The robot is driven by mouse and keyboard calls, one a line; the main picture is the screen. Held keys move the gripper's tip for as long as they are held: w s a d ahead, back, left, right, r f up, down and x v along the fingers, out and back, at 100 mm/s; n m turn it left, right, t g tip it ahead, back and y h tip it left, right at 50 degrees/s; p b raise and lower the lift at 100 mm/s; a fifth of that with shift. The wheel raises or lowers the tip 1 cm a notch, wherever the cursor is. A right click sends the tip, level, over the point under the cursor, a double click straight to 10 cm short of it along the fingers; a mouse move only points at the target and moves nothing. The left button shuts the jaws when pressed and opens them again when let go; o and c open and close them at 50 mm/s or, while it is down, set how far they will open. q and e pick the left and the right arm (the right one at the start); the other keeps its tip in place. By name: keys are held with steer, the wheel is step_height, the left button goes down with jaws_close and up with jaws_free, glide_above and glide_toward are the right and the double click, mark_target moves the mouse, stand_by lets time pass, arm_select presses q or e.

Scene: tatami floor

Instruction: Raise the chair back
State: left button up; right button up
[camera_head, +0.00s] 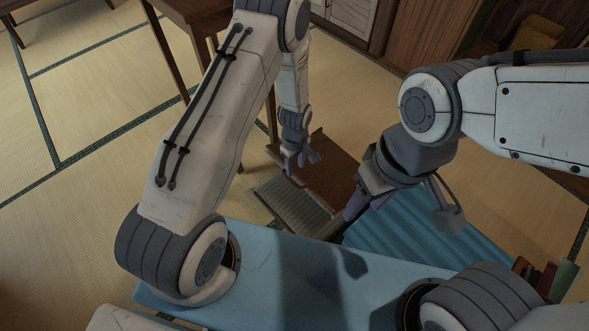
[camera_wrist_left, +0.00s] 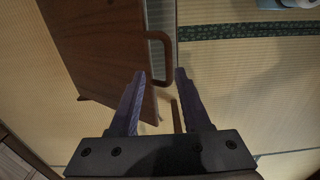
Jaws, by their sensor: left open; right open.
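The chair (camera_head: 334,165) shows in the head view as a dark brown wooden panel beside a ribbed, lighter panel, low over the tatami; which part is the back is hard to tell. In the left wrist view a brown panel (camera_wrist_left: 105,45) has a curved wooden loop (camera_wrist_left: 163,50) at its edge. My left gripper (camera_head: 295,167) is open at the chair's far left side; its fingertips (camera_wrist_left: 160,74) point at the loop's lower end, with nothing visibly clamped. My right gripper (camera_head: 364,204) is open at the chair's right side, its fingers partly hidden by its own wrist.
A brown wooden table (camera_head: 195,12) stands behind my left arm. A blue ribbed surface (camera_head: 410,245) lies right of the chair. Cabinets (camera_head: 355,15) line the back. Small items (camera_head: 535,275) sit at lower right. Open tatami (camera_head: 75,125) lies to the left.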

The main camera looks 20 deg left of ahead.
arm_select(q)
step_height(320, 180, up, 7)
steer(key=p, duration=0.1)
steer(key=shift+p, duration=0.3)
steer(key=shift+f, duration=0.1)
